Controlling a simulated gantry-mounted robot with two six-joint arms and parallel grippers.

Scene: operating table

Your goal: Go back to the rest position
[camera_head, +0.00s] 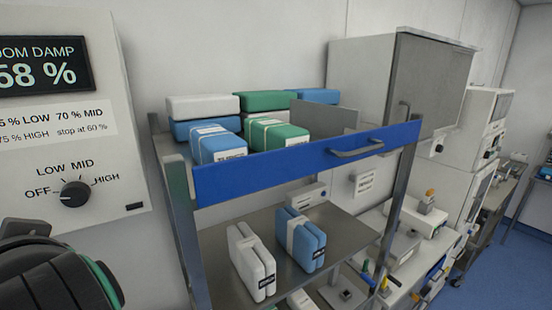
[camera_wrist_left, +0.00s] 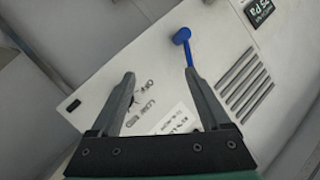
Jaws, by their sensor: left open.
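My left gripper (camera_wrist_left: 160,95) shows in the left wrist view with its two fingers apart and nothing between them. It faces a white control panel with the labels OFF and LOW; the dial there is partly hidden behind the left finger. In the head view, part of my left arm (camera_head: 55,280) shows at the lower left, below the humidity panel (camera_head: 125,160); its fingers are out of that view. My right gripper is not in view.
A shelf cart with a blue front bar (camera_head: 290,163) holds several wrapped packs on top and a white pack (camera_head: 252,262) and blue pack (camera_head: 300,240) below. A metal cabinet (camera_head: 425,85) stands behind. A blue knobbed part (camera_wrist_left: 182,36) lies beyond the right finger in the wrist view.

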